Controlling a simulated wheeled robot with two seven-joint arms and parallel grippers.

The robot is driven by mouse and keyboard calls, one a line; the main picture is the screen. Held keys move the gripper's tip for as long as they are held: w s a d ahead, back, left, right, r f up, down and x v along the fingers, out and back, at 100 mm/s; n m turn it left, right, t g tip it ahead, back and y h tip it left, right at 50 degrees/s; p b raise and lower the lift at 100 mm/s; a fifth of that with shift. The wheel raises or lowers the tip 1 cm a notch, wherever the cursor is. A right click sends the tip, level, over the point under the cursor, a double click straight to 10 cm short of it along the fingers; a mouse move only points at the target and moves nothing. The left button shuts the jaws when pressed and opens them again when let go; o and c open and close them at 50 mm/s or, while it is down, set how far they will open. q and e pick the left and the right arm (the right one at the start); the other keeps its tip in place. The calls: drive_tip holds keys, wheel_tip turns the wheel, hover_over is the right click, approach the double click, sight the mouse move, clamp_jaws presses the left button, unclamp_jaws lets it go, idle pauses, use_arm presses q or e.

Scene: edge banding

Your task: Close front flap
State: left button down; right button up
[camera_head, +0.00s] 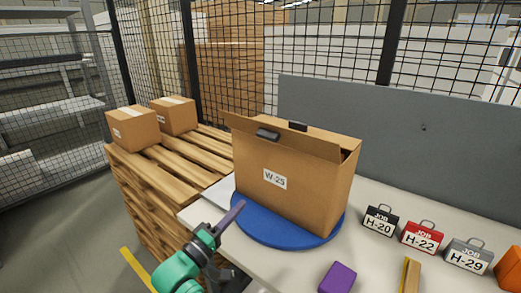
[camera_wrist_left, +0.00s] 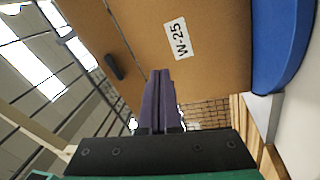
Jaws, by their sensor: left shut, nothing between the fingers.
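A brown cardboard box labelled W-25 (camera_head: 262,190) stands upright on a round blue turntable (camera_head: 240,226). Its front flap (camera_head: 236,124) sticks up and leans outward along the top front edge, with a dark block (camera_head: 267,134) on it. The flap also shows in the left wrist view (camera_wrist_left: 92,22), at the left of the label. My left gripper (camera_head: 241,204) is low in front of the box's left part, below the flap. Its purple fingers (camera_wrist_left: 161,72) are together and empty; whether they touch the box is unclear. My right gripper is not seen.
Job cases H-20 (camera_head: 380,221), H-22 (camera_head: 421,238) and H-29 (camera_head: 467,255) stand right of the turntable. A purple block (camera_head: 338,278) lies near the front. Two cartons stand on a pallet (camera_head: 165,180) at left. A grey panel (camera_head: 400,140) rises behind.

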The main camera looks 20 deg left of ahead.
sight(264, 138)
use_arm(q)
wheel_tip(264, 138, up, 7)
drive_tip(key=a+n+t+h, duration=0.2)
drive_tip(key=n+t, duration=0.1)
drive_tip(key=p+x, duration=0.5)
drive_tip(key=x, duration=0.7)
drive_tip(key=shift+d+r, duration=0.1)
drive_tip(key=shift+r, duration=0.15)
drive_tip(key=shift+w+d+r+p, duration=0.15)
drive_tip(key=shift+w+d+p, duration=0.15)
drive_tip(key=shift+w, duration=0.2)
drive_tip(key=shift+a, duration=0.1)
